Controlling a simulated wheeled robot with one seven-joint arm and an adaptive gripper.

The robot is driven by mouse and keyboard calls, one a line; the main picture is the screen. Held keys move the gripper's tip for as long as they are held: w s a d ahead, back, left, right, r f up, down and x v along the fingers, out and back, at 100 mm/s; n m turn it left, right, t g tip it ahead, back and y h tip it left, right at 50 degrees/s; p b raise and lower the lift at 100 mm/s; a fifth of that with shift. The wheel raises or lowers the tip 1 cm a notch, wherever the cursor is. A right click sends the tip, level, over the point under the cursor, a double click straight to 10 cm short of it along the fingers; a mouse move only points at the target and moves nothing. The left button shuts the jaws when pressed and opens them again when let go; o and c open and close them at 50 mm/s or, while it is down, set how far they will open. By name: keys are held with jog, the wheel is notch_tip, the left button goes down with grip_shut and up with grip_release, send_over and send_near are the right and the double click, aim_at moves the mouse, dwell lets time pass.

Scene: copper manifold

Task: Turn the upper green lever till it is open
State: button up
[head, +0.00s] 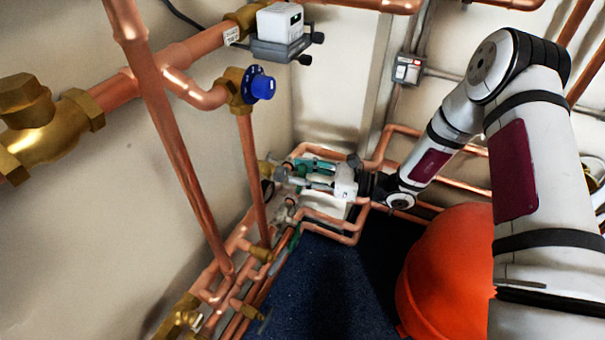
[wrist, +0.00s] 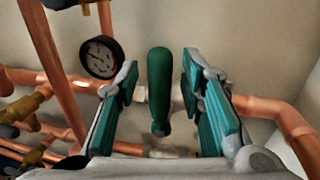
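A green lever handle (wrist: 159,92) stands upright in the middle of the wrist view, rounded at its top. My gripper (wrist: 158,80) is open, with one green-padded finger on each side of the handle. A gap shows between the handle and each pad, so neither finger seems to touch it. In the head view my gripper (head: 303,174) is at the pipes in the far corner, where its fingers hide the lever. A second green piece (head: 293,238) shows lower down by the pipes, perhaps another lever. The valve body behind the handle is mostly hidden.
A round pressure gauge (wrist: 100,57) sits just left of the left finger. Copper pipes (wrist: 265,108) run behind the fingers and down the right. In the head view an orange-red rounded vessel (head: 447,275) stands below my arm, and dark blue floor (head: 325,285) lies open.

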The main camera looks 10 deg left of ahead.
jog(key=shift+c, duration=0.5)
grip_shut()
